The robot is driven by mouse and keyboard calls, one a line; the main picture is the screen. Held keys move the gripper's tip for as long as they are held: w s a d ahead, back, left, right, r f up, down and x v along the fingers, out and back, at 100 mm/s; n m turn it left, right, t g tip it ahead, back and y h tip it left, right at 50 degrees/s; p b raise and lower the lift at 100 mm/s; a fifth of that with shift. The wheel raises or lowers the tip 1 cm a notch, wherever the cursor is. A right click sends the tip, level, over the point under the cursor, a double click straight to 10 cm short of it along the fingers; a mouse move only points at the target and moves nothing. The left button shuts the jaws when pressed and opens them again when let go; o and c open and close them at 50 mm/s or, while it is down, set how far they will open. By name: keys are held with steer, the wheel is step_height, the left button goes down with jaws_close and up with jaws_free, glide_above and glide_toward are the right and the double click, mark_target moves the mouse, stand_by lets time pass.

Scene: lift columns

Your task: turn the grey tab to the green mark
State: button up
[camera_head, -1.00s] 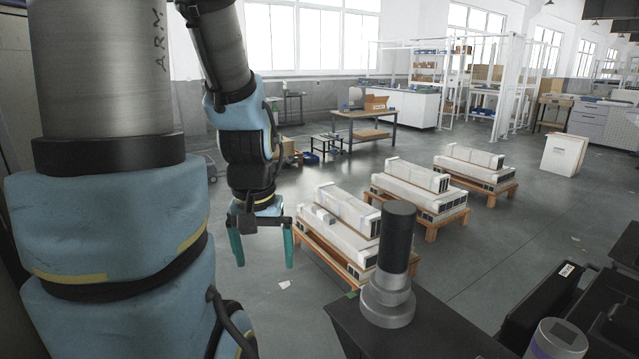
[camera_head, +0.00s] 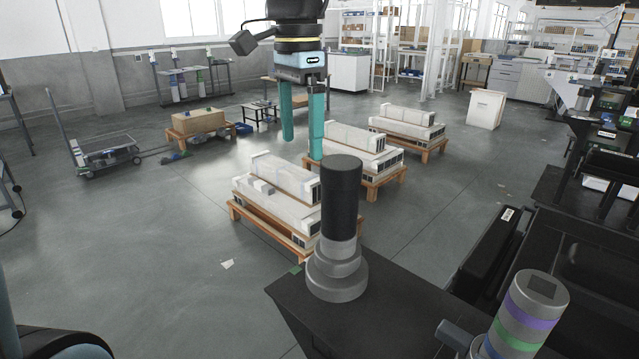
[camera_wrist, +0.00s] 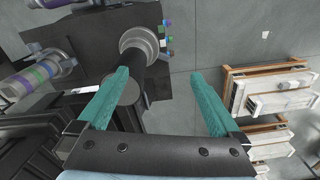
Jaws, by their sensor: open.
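A banded grey column (camera_head: 530,300) with purple and green rings stands at lower right in the head view. A grey tab (camera_head: 455,335) juts from its left side. The green ring (camera_head: 515,340) is the clearest green mark on it. The column also shows at the left of the wrist view (camera_wrist: 30,82). My gripper (camera_head: 302,148) is open and empty, its teal fingers pointing down, well apart from the tab. In the wrist view my gripper (camera_wrist: 160,73) has its left finger overlapping a black-topped post. Which way the tab faces relative to any other green mark is unclear.
The black-topped post (camera_head: 341,200) on a stepped grey base stands on a dark table (camera_head: 400,320), near my gripper. Small coloured blocks (camera_wrist: 167,42) show beside its base. Pallets with white packages (camera_head: 285,185) stand behind. Open floor (camera_head: 150,250) lies left.

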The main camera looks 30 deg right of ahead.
mark_target(341, 183)
steer(key=s+d+r+m, duration=0.2)
steer(key=s, duration=0.1)
steer(key=s+d+r+m, duration=0.1)
steer(key=s+d, duration=0.1)
steer(key=shift+s+b, duration=0.15)
steer(key=shift+b, duration=0.25)
steer(key=shift+s, duration=0.1)
step_height(341, 183, down, 10)
steer(key=shift+f+p, duration=0.25)
steer(key=shift+p, duration=0.45)
steer(key=shift+c, duration=0.4)
jaws_close()
